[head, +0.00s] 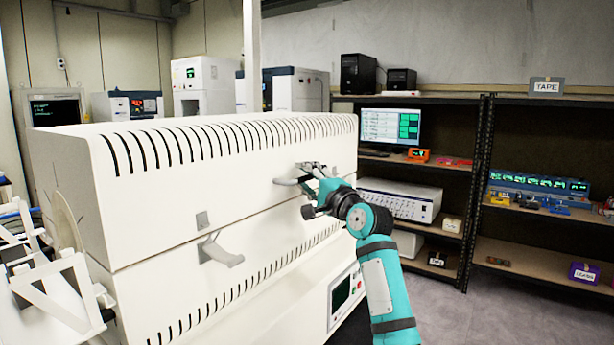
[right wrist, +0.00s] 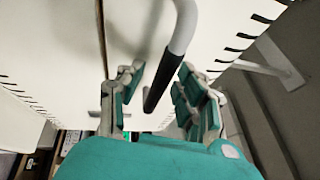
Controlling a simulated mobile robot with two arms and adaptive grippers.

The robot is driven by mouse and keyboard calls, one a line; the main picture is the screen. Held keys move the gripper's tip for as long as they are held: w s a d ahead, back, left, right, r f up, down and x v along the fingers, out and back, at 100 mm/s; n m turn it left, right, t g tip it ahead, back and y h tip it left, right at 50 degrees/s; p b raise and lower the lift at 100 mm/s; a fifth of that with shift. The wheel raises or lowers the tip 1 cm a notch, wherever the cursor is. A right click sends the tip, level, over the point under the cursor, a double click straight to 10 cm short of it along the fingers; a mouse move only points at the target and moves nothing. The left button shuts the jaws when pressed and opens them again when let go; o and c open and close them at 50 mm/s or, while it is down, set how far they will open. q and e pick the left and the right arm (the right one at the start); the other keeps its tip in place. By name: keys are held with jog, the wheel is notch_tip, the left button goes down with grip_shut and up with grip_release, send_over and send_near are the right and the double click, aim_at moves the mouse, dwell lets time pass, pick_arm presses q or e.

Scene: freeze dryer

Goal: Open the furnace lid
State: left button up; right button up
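The white furnace (head: 200,205) fills the left half of the head view. Its slotted upper part, the lid (head: 210,160), rests on the lower body along a seam and looks closed. A grey hook-shaped handle (head: 222,252) sticks out at the near part of the front. A second handle (head: 288,181) is farther along, at my right gripper (head: 318,172). In the right wrist view this bent handle with a black end (right wrist: 184,30) lies between the spread fingers of the gripper (right wrist: 157,85). The fingers are open, with gaps seen on both sides. My left gripper is out of view.
A white frame-like rack (head: 55,285) stands at the furnace's left end. A control panel (head: 345,290) is on the furnace's lower front. Dark shelves (head: 475,180) with a monitor (head: 390,126) and instruments stand behind at right. Floor (head: 480,315) is free at the lower right.

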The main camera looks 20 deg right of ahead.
grip_shut()
dwell(0.6)
